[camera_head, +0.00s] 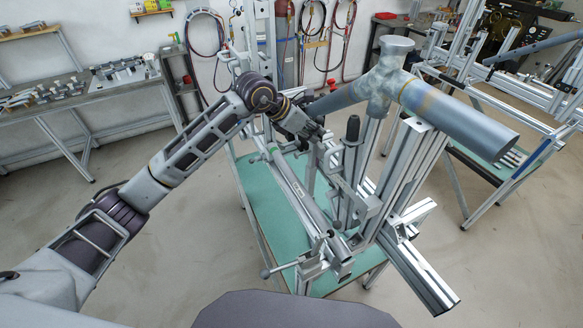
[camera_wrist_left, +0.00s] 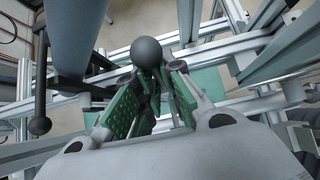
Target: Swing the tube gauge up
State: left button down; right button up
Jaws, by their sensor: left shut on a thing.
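My left gripper (camera_head: 312,132) is at the jig, just below the left branch of the blue-grey tube. In the left wrist view my gripper (camera_wrist_left: 147,75), with green finger pads, is shut on a black ball knob (camera_wrist_left: 146,52) at its fingertips. The knob's link to the tube gauge is hidden, and I cannot clearly pick out the gauge itself. The blue-grey tube joint (camera_head: 455,112) lies across the top of the jig posts. A dark upright handle (camera_head: 353,128) stands to the right of my gripper. My right gripper is not in view.
The aluminium jig frame (camera_head: 420,275) stands over a green table top (camera_head: 262,205). A clamp lever (camera_head: 282,268) sticks out at the front left. In the left wrist view a second black ball (camera_wrist_left: 40,125) hangs at the left. Floor left of the table is clear.

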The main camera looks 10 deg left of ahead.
pick_arm(q)
jog(key=shift+w+d+r, duration=0.2)
jog(key=shift+w, duration=0.05)
jog(key=shift+w+d+f, duration=0.1)
jog(key=shift+w+d, duration=0.15)
jog(key=shift+d, duration=0.2)
jog(key=c, duration=1.4)
grip_release()
jog(key=shift+f, duration=0.15)
jog(key=shift+c, duration=0.2)
jog(key=shift+s+a, duration=0.1)
jog(key=shift+a, duration=0.05)
jog(key=v, duration=0.6)
jog(key=shift+s+a+r, duration=0.15)
jog(key=shift+a+r, duration=0.05)
jog(key=shift+r, duration=0.15)
jog(key=shift+a, duration=0.1)
